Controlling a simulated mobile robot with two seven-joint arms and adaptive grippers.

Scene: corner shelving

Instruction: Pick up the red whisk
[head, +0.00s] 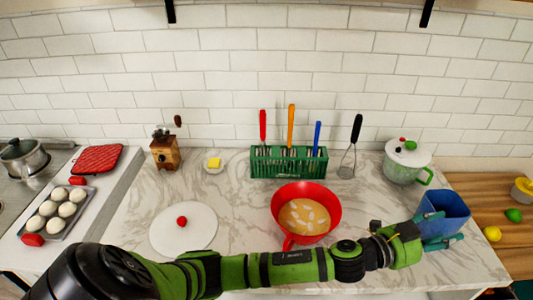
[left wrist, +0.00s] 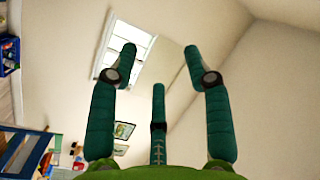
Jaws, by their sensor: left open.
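The red whisk (head: 263,126) shows as a red handle standing upright in the green rack (head: 290,170) against the back wall. Its lower part is hidden inside the rack. My left gripper (head: 447,229) is at the right of the counter, in front of the blue container (head: 447,205), far to the right of the whisk. Its teal fingers are spread and empty. The left wrist view also shows the open fingers (left wrist: 160,65), facing the ceiling with nothing between them. My right gripper is not in view.
Orange (head: 291,122) and blue (head: 317,136) handles stand beside the red one. Counter left of the pan is partly clear.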

